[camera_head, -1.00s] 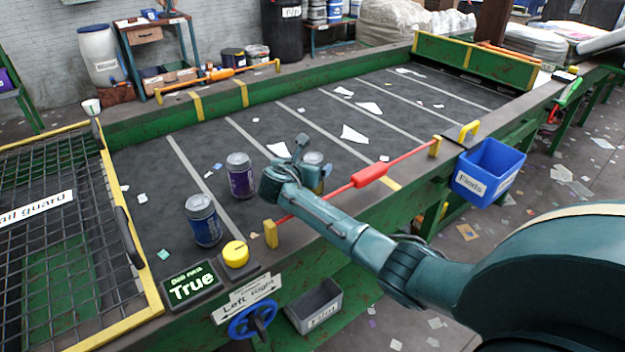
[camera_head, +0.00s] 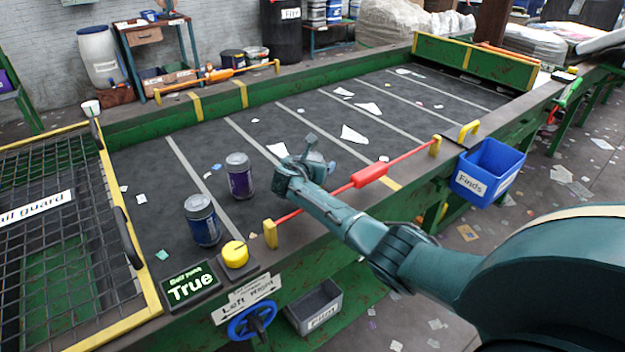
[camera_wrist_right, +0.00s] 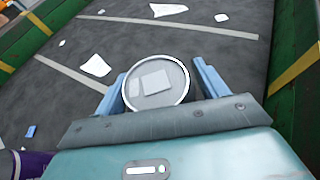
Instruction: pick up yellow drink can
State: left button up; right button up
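A can stands on the dark belt under my right gripper; its round silver lid (camera_wrist_right: 157,84) shows in the right wrist view. Its side is hidden now, so its colour cannot be seen at this moment. My right gripper (camera_wrist_right: 160,72) has one blue-grey finger on each side of the lid, spread apart, with a slim gap at the right. In the head view the right gripper (camera_head: 316,158) covers most of that can. My left gripper is not in view.
A purple can (camera_head: 239,176) and a blue can (camera_head: 202,220) stand on the belt to the left. A red bar (camera_head: 370,175) runs along the near edge, beside a blue bin (camera_head: 487,170). White scraps lie on the belt. A yellow button (camera_head: 235,254) is near the front.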

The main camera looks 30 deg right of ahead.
jog(key=c, duration=0.7)
